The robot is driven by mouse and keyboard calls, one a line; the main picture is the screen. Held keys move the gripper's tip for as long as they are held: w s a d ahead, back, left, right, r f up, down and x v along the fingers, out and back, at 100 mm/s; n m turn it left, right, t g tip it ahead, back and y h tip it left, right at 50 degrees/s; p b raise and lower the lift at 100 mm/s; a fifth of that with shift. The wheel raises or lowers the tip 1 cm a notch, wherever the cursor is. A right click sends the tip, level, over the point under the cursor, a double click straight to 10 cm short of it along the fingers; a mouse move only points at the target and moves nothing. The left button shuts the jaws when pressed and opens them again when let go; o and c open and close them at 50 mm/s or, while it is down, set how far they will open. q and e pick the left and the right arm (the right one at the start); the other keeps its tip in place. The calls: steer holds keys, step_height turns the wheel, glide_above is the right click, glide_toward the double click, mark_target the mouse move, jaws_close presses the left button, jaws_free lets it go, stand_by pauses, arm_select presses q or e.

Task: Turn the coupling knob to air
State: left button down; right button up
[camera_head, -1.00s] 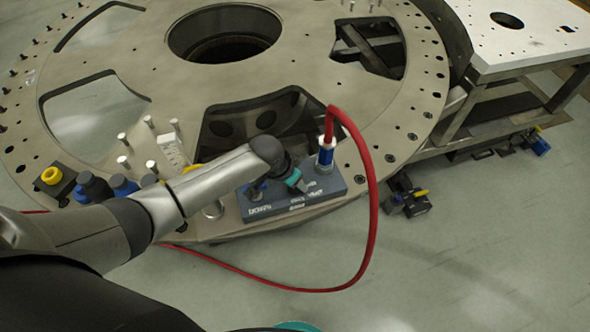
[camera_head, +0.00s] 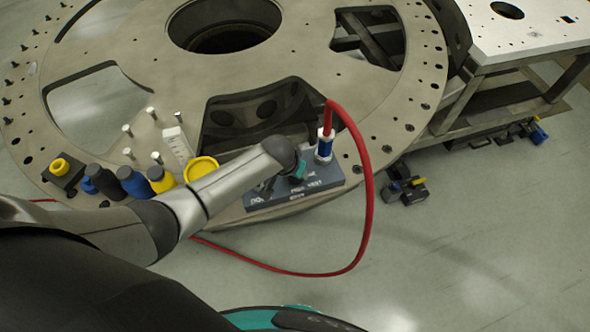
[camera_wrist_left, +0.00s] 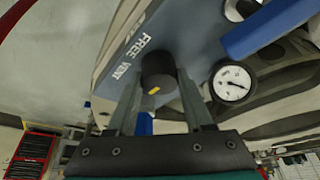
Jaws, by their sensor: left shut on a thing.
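The dark round coupling knob (camera_wrist_left: 158,72) with a short yellow mark stands on the blue-grey block in the left wrist view. The words FREE VENT are printed beside it; no label reading air is legible. My left gripper (camera_wrist_left: 160,85) is shut on the knob, one finger on each side. In the head view the block (camera_head: 325,181) sits at the plate's near edge, and my left arm hides the knob and fingertips. My right gripper is not in view.
A round gauge (camera_wrist_left: 232,83) and a blue cylinder (camera_wrist_left: 268,28) are close to the knob. Small bottles (camera_head: 132,181), a yellow round piece (camera_head: 201,167) and upright pins stand left on the turret plate (camera_head: 300,50). The red hose loops over the floor.

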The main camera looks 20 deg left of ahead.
arm_select(q)
steer(key=shift+c, duration=1.5)
jaws_free()
steer(key=shift+r, duration=0.15)
steer(key=shift+s+r, duration=0.1)
steer(key=shift+r, duration=0.15)
steer(key=p+v, duration=0.1)
steer(key=v, duration=1.3)
steer(key=shift+r, duration=0.2)
